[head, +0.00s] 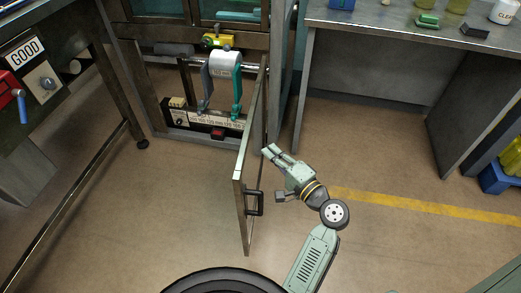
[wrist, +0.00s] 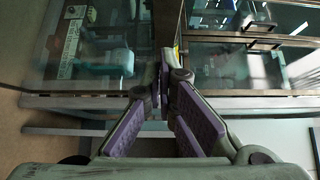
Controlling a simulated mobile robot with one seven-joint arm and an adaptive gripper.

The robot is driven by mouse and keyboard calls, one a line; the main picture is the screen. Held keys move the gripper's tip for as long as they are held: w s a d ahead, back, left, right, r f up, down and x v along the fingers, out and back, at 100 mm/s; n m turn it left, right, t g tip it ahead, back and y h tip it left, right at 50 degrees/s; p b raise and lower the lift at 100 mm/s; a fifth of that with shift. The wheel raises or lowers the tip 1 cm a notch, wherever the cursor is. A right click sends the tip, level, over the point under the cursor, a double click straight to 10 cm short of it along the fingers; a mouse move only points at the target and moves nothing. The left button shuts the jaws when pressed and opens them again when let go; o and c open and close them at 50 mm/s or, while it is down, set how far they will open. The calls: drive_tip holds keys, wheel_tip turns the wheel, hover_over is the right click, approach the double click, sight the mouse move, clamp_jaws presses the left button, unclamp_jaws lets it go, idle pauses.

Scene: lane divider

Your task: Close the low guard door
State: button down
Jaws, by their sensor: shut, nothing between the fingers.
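The low guard door (head: 250,150) stands open in the head view. It is swung out from the right side of the cabinet opening and seen nearly edge-on. A dark bar handle (head: 256,203) sits on its right face, near the free end. My gripper (head: 272,152) is to the right of the door, near its hinge-side half, shut and empty. I cannot tell whether it touches the door. In the wrist view the purple-padded fingers (wrist: 163,88) come together at the tips. A see-through panel, seemingly the door (wrist: 85,60), fills the left there.
The cabinet opening holds a roller (head: 226,63) on grey and teal brackets. A bench (head: 400,35) with small items stands to the right. A table with a GOOD sign (head: 24,53) stands left. The floor (head: 165,215) left of the door is clear.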

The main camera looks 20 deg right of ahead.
sight(249, 142)
drive_tip(key=shift+w+a+p, duration=0.2)
drive_tip(key=shift+w+a, duration=0.2)
drive_tip(key=shift+a, duration=0.4)
drive_tip(key=shift+w+a+p, duration=0.15)
drive_tip(key=shift+w+a, duration=0.2)
drive_tip(key=shift+a, duration=0.4)
